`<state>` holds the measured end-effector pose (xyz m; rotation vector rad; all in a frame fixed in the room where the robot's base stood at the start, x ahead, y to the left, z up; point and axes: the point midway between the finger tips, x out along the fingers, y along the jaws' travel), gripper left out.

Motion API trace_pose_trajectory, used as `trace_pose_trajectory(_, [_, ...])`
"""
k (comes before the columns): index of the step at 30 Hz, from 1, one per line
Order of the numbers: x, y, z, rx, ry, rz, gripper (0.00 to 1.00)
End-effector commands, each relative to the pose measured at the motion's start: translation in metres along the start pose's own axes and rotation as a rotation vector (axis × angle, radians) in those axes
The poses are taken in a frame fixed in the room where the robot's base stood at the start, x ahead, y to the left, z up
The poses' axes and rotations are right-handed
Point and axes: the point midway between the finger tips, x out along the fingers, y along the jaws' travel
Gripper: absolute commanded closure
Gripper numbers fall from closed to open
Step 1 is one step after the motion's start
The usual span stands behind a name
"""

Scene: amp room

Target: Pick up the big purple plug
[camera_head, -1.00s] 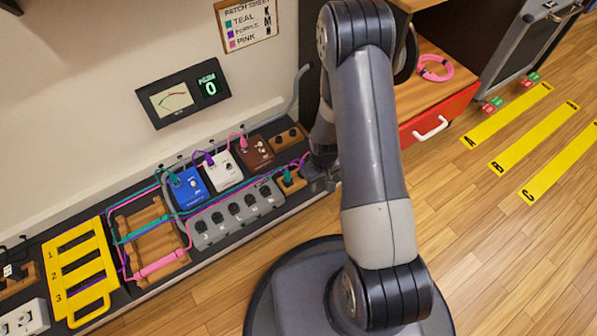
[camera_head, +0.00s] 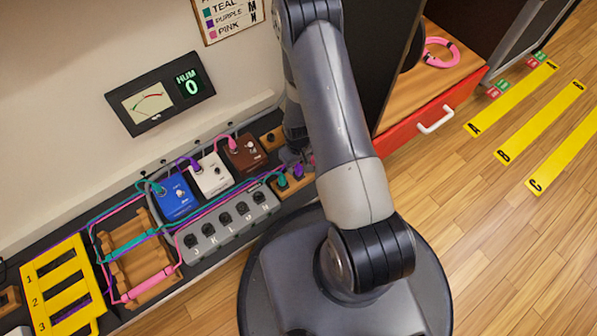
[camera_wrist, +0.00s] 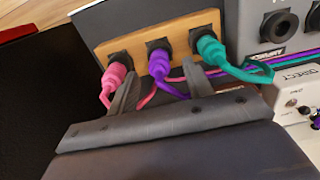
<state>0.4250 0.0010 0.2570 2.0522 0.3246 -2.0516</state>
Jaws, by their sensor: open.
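The big purple plug (camera_wrist: 160,62) sits in the middle socket of a small wooden block in the wrist view, its purple cable running down toward my gripper. It also shows in the head view (camera_head: 298,171). My gripper (camera_wrist: 161,78) is open, with one finger left of the purple plug and the other right of it. Whether either finger touches it cannot be told. In the head view my gripper (camera_head: 291,157) is behind the plugs, partly hidden by my arm.
A pink plug (camera_wrist: 115,78) is left of the fingers and a teal plug (camera_wrist: 210,47) right of them, both in the wooden block (camera_wrist: 181,38). A grey socket box (camera_head: 228,222) and blue, white and brown pedals stand beside the block. Open wooden floor (camera_head: 480,240) lies to the right.

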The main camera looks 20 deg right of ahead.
Motion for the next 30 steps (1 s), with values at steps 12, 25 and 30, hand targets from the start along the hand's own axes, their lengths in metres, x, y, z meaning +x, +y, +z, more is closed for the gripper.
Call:
trace_pose_trajectory(12, [0.028, 0.000, 0.001, 0.000, 0.000, 0.000, 0.52])
trace_pose_trajectory(25, [0.028, 0.000, 0.001, 0.000, 0.000, 0.000, 0.87])
trace_pose_trajectory(30, [0.028, 0.000, 0.001, 0.000, 0.000, 0.000, 1.00])
